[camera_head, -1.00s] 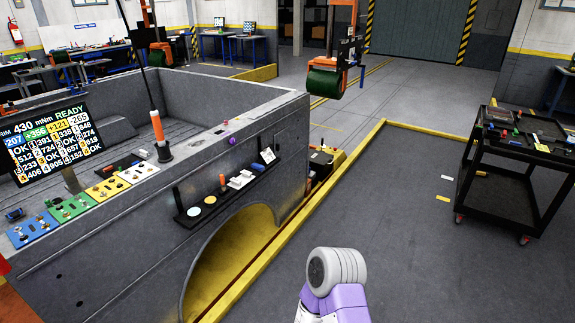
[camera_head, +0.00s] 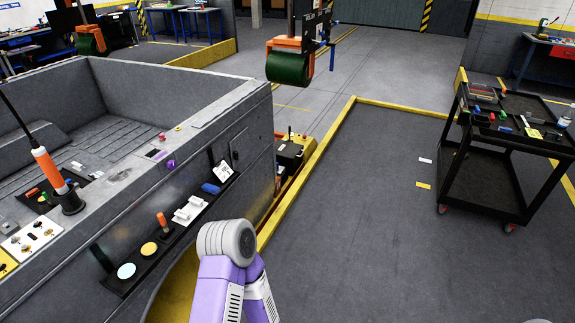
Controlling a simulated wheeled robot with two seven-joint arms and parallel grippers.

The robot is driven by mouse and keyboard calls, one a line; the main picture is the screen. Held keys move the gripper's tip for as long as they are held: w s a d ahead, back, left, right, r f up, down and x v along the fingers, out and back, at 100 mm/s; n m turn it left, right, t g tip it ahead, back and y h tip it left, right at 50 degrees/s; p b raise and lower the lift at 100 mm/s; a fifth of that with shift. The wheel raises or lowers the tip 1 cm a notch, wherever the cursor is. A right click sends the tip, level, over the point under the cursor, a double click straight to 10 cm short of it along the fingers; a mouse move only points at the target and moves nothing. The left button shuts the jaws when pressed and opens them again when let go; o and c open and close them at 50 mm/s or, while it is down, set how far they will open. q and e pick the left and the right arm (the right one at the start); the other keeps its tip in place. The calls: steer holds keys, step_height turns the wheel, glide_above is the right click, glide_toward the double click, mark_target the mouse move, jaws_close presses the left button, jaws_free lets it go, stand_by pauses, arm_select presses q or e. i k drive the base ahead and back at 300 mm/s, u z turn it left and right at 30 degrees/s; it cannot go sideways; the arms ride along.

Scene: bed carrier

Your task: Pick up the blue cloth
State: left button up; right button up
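I cannot make out a clear blue cloth. A small blue item (camera_head: 211,188) lies at the far end of the black ledge (camera_head: 125,283) on the side of the grey truck bed; it is too small to tell whether it is cloth. A purple and grey arm link of mine rises from the bottom edge, in front of the truck bed's side. Neither of my grippers shows, so their fingers are hidden from me.
The grey truck bed (camera_head: 120,190) fills the left. A black tool cart (camera_head: 485,190) with small items on top stands at the right. A green roller on an orange hanger (camera_head: 288,62) hangs ahead.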

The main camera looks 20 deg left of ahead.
mark_target(212, 189)
steer(key=u, duration=0.1)
steer(key=i, duration=1.85)
steer(key=u, duration=0.8)
